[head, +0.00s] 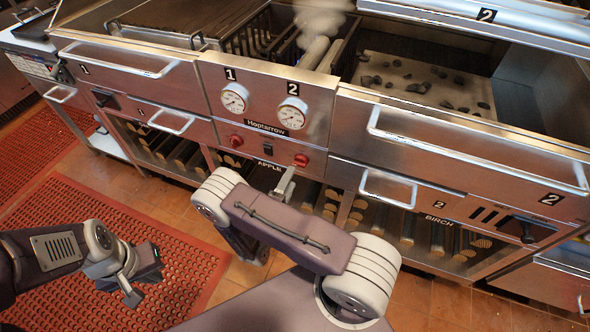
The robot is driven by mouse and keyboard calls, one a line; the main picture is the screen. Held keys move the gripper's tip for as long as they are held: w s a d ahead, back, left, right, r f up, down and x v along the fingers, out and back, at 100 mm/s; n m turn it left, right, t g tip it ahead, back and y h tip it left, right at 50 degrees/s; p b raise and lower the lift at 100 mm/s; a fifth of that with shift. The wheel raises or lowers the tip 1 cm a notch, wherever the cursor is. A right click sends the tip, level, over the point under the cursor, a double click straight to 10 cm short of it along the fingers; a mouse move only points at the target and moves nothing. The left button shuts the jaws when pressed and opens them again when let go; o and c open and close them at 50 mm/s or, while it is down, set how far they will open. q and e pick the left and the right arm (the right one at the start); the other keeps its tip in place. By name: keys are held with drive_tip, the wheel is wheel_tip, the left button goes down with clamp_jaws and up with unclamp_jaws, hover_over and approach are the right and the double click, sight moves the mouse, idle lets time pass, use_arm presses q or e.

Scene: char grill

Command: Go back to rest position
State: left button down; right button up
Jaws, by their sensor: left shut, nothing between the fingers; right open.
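My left gripper (133,291) hangs at the lower left over the red floor mat. It is shut and empty, well apart from the grill. My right arm folds across the lower middle of the view. A light grey finger of my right gripper (285,184) shows above the arm, just below the right red knob (301,160) on the grill's front. Whether it touches the knob I cannot tell. The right gripper is open; most of it is hidden behind my arm link.
The steel char grill (205,90) spans the view, with two gauges (234,98), drawer handles (401,131) and smoke above its middle bay. Dark coals (418,87) lie in the right bay. Logs (408,226) fill the shelf below. The red mat (190,263) leaves open floor at left.

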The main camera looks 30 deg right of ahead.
drive_tip(key=shift+v, duration=1.05)
